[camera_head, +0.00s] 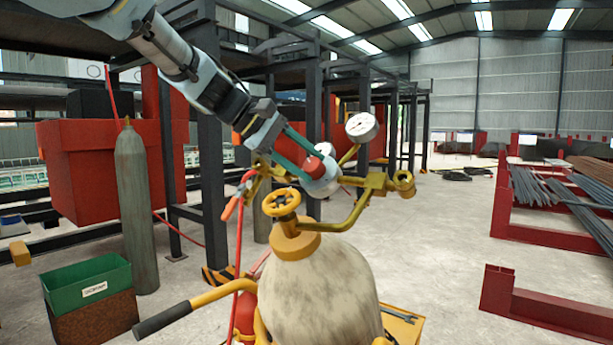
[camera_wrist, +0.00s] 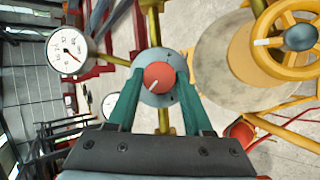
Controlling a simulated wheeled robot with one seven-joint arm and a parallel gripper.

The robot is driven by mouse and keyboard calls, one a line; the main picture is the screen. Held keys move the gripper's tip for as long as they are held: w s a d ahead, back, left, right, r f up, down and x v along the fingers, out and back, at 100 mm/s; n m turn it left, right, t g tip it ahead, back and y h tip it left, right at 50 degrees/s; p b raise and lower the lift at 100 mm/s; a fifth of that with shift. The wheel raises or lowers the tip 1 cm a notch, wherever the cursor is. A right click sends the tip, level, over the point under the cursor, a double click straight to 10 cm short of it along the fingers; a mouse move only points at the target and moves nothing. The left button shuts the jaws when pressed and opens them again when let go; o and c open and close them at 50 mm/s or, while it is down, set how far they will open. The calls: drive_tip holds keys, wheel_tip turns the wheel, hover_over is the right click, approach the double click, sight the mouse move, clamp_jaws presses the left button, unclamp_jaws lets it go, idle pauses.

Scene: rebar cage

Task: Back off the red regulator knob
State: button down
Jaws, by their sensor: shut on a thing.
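The red regulator knob (camera_wrist: 159,77) is round with a white pointer line and sits on a grey round regulator body (camera_wrist: 152,98). In the head view the knob (camera_head: 314,167) shows red between my fingers. My gripper (camera_wrist: 160,84) has two green fingers, one on each side of the knob, and is shut on it. In the head view my gripper (camera_head: 312,162) reaches down from the upper left to the regulator. A white dial gauge (camera_head: 361,127) stands above the regulator and also shows in the wrist view (camera_wrist: 70,51). The knob's far side is hidden.
A yellow valve handwheel (camera_head: 281,202) tops the large pale cylinder (camera_head: 318,290) just below the regulator. Brass pipes (camera_head: 377,184) branch to the right. A red hose (camera_head: 238,245) hangs at the left. A grey cylinder (camera_head: 137,205) stands farther left. Open floor lies to the right.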

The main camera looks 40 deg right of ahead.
drive_tip(key=n+h+b, duration=0.1)
drive_tip(key=n+b, duration=0.1)
drive_tip(key=n+h+b, duration=0.1)
drive_tip(key=n+b, duration=0.1)
drive_tip(key=n, duration=0.1)
drive_tip(key=f+n+t+h+b, duration=0.1)
drive_tip(key=n+b, duration=0.1)
drive_tip(key=b, duration=0.1)
drive_tip(key=shift+s+a+h, duration=0.15)
drive_tip(key=shift+h, duration=0.15)
drive_tip(key=n+t+b, duration=0.1)
drive_tip(key=n, duration=0.1)
drive_tip(key=n+h+b, duration=0.1)
drive_tip(key=n+b, duration=0.1)
drive_tip(key=shift+s+n+t, duration=0.1)
drive_tip(key=shift+n+t, duration=0.2)
drive_tip(key=shift+t, duration=0.1)
drive_tip(key=shift+s+r+n+t+h+b, duration=0.1)
drive_tip(key=shift+n+t+h+b, duration=0.1)
drive_tip(key=shift+n+t+b, duration=0.7)
drive_tip(key=shift+n+t+h+b, duration=0.2)
drive_tip(key=shift+n+t, duration=0.1)
drive_tip(key=shift+n, duration=1.1)
drive_tip(key=shift+c, duration=1.5)
unclamp_jaws()
drive_tip(key=shift+r, duration=0.1)
